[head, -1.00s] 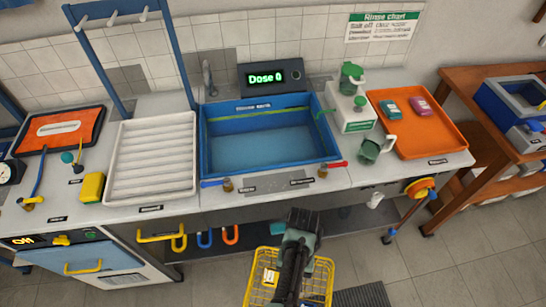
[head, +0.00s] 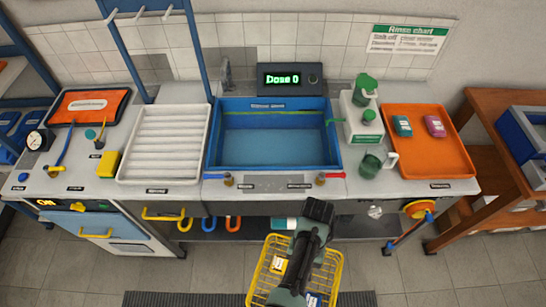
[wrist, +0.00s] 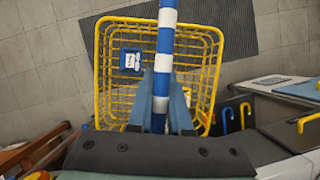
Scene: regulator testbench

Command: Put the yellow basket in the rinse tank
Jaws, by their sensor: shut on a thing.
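The yellow wire basket (head: 258,268) hangs low in front of the bench, with my arm covering much of it in the head view. In the wrist view the basket (wrist: 101,62) is below my gripper, with a blue-and-white striped handle (wrist: 166,38) across it. My gripper (wrist: 160,112) is shut on this handle. In the head view my gripper (head: 304,258) is mostly hidden behind my own arm. The rinse tank (head: 274,148) is the blue basin in the middle of the bench, apparently with water and no basket in it.
Small red and blue taps (head: 322,180) stand at the tank's front edge. A white ribbed tray (head: 163,145) is left of the tank. A dosing unit (head: 362,125), green jug (head: 372,164) and orange tray (head: 446,160) are right. Coloured hooks (head: 209,223) hang under the bench front.

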